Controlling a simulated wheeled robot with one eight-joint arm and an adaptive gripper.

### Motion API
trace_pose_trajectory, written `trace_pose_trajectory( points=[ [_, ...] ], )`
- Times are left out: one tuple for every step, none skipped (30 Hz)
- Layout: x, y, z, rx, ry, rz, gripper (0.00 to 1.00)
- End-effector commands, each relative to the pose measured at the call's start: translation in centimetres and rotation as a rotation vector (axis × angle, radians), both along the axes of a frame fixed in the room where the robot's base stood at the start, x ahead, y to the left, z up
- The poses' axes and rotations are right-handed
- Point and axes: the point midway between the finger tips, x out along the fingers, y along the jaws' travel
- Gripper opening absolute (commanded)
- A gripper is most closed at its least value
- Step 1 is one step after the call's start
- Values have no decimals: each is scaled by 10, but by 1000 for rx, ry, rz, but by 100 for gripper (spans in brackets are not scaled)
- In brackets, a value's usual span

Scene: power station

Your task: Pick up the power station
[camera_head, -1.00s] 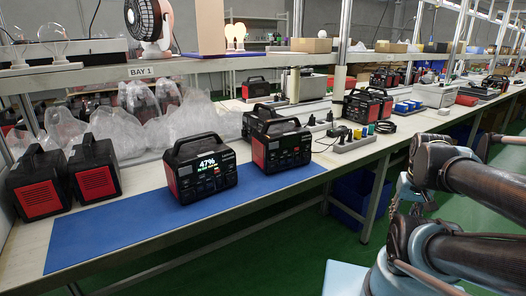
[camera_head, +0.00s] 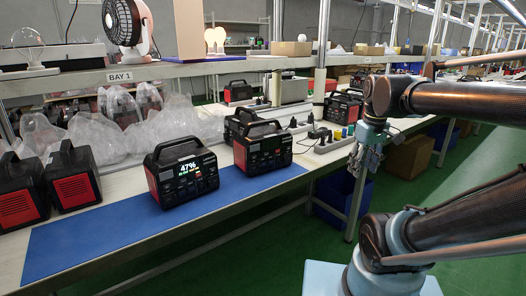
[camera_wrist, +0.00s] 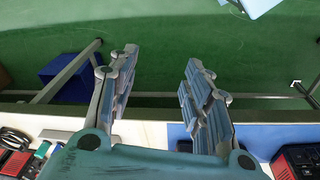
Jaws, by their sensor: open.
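A black and red power station (camera_head: 182,172) with a lit screen reading 47% stands upright on the blue mat (camera_head: 110,235), handle on top. A similar power station (camera_head: 263,148) stands behind it to the right, at the mat's far end. My gripper (camera_head: 363,165) hangs fingers down to the right of both, beside the bench's front edge and clear of them. In the wrist view my gripper (camera_wrist: 158,75) has its two fingers wide apart with nothing between them but green floor. A red and black unit (camera_wrist: 298,162) is partly cut off at the lower right there; which one cannot be told.
Two more power stations (camera_head: 72,178) stand at the left end of the bench. Clear plastic bags (camera_head: 95,140) lie behind the mat. Power strips (camera_head: 335,142) lie on the right. A shelf (camera_head: 200,68) runs above. A blue bin (camera_head: 340,198) is under the bench.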

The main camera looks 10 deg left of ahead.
Motion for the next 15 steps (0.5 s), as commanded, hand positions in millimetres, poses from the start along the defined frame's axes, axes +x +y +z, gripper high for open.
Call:
trace_pose_trajectory(
  points=[
    [14, 12, 19, -8, 5, 83, 45],
    [21, 19, 28, -13, 9, 134, 45],
    [30, 28, 41, -21, 13, 198, 45],
    [37, 35, 50, -26, 16, 248, 45],
    [44, 42, 59, -31, 18, 298, 45],
    [52, 53, 71, -38, 22, 363, 45],
    [59, 61, 80, -43, 24, 413, 45],
    [65, 69, 88, -47, 28, 462, 45],
    [73, 80, 99, -54, 32, 529, 45],
    [79, 89, 107, -59, 34, 579, 45],
    [85, 98, 115, -64, 37, 628, 45],
    [93, 111, 125, -69, 40, 694, 45],
    [98, 121, 132, -74, 42, 743, 45],
    [103, 131, 139, -79, 44, 792, 45],
    [110, 145, 149, -84, 48, 859, 45]
  ],
)
